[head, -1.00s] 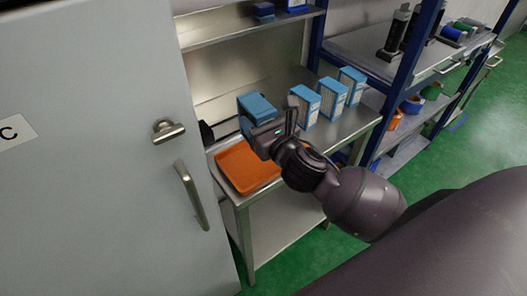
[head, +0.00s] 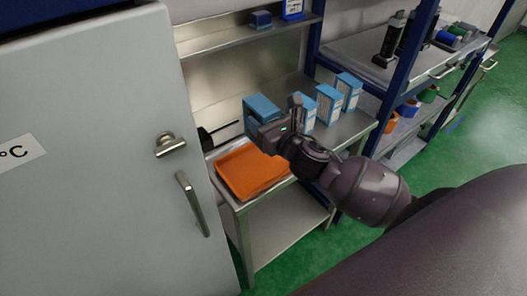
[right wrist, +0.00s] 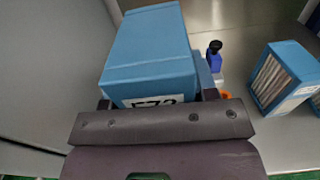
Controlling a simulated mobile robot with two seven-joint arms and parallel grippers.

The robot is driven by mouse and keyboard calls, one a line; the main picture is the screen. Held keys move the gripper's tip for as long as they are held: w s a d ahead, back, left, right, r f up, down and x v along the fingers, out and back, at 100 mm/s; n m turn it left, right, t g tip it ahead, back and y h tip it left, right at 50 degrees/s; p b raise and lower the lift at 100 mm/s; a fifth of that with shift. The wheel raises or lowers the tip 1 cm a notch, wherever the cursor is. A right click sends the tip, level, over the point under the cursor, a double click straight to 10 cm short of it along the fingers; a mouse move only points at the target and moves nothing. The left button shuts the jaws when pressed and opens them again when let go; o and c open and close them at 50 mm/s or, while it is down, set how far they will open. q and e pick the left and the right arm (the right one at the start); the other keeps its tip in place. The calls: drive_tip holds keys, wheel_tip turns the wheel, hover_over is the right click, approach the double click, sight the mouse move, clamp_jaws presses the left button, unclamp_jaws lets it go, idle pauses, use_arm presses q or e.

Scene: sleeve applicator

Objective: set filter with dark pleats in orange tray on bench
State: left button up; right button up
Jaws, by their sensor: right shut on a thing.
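My right gripper (head: 270,125) is shut on a blue box-shaped filter (head: 262,106), just beyond the back right of the orange tray (head: 235,177) in the head view. The right wrist view shows the filter's plain blue faces (right wrist: 150,55) and part of a white label between the fingers; its pleats are hidden. The tray lies on the steel bench and its visible part looks empty. I cannot tell the gap between filter and bench. My left gripper is not in view.
Several blue filters (head: 329,103) with pale pleats stand on the bench (head: 357,128) right of my gripper; one shows in the right wrist view (right wrist: 285,75). A grey cabinet door with a handle (head: 192,203) stands close on the left. A steel shelf (head: 240,40) hangs above the bench.

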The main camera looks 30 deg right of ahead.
wheel_tip(320, 180, down, 10)
drive_tip(key=shift+f+b, duration=0.15)
drive_tip(key=shift+b, duration=1)
drive_tip(key=shift+f, duration=0.1)
drive_tip(key=o, duration=1)
